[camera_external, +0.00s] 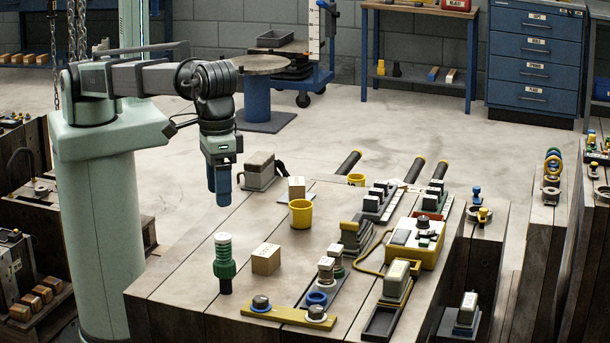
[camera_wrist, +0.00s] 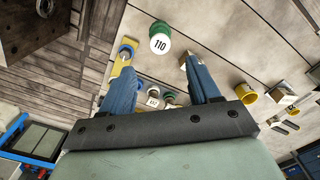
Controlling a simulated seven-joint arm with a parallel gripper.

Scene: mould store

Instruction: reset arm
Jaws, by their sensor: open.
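My gripper (camera_external: 222,188) hangs from my arm at the left of the wooden table (camera_external: 180,285) in the external view, pointing down, above and apart from the tabletop. In the wrist view its two blue fingers (camera_wrist: 163,88) stand wide apart with nothing held between them. The nearest things to it are a green cylinder with a white ribbed top (camera_external: 224,262), upright on the table, and a small cardboard-coloured block (camera_external: 265,260). The cylinder's white top, marked 110, shows in the wrist view (camera_wrist: 160,42), beyond the fingertips.
A yellow cup (camera_external: 300,214) stands behind the block. A yellow plate with knobs (camera_external: 288,314) lies at the front edge. A yellow-and-white device with a cable (camera_external: 414,243), a dark tray (camera_external: 382,322) and several weights crowd the right. The tabletop's left front is bare.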

